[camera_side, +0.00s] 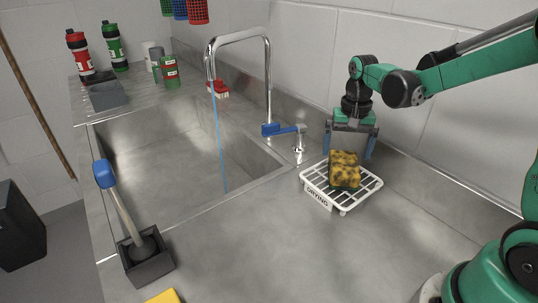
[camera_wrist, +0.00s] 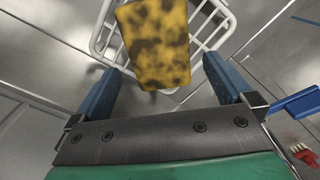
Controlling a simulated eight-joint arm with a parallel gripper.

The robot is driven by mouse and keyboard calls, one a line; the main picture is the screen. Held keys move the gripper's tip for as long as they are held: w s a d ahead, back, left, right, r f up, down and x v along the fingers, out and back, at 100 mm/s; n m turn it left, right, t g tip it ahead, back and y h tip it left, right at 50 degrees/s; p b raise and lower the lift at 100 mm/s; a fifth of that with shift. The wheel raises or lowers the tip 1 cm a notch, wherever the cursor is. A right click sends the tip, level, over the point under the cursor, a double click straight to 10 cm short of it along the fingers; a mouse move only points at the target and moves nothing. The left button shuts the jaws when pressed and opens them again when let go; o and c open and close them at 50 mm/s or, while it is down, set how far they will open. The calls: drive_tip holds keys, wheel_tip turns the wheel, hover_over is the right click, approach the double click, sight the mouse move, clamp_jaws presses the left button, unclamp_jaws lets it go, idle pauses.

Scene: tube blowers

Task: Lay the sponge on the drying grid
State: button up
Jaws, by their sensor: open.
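The sponge (camera_side: 344,171), yellow with dark blotches, is at the white wire drying grid (camera_side: 314,192), which carries a "DRYING" label. In the side view it stands tilted over the grid's middle; I cannot tell whether it rests fully on the wires. My gripper (camera_side: 349,153) is just above and behind it, pointing down. In the wrist view the sponge (camera_wrist: 156,45) lies ahead of and between the blue fingers, with gaps on both sides. My gripper (camera_wrist: 165,92) is open and not touching the sponge there. The grid (camera_wrist: 104,35) shows behind the sponge.
A steel sink (camera_side: 180,160) with a running tap (camera_side: 268,80) is left of the grid.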

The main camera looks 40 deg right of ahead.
sight(344, 160)
wheel_tip(344, 160, up, 9)
drive_tip(key=s+a+f+n+t, duration=0.3)
drive_tip(key=s+a+n+t, duration=0.3)
drive_tip(key=a+n, duration=0.3)
drive_tip(key=shift+s+a+t, duration=0.15)
drive_tip(key=shift+a+t, duration=0.4)
drive_tip(key=shift+t, duration=0.05)
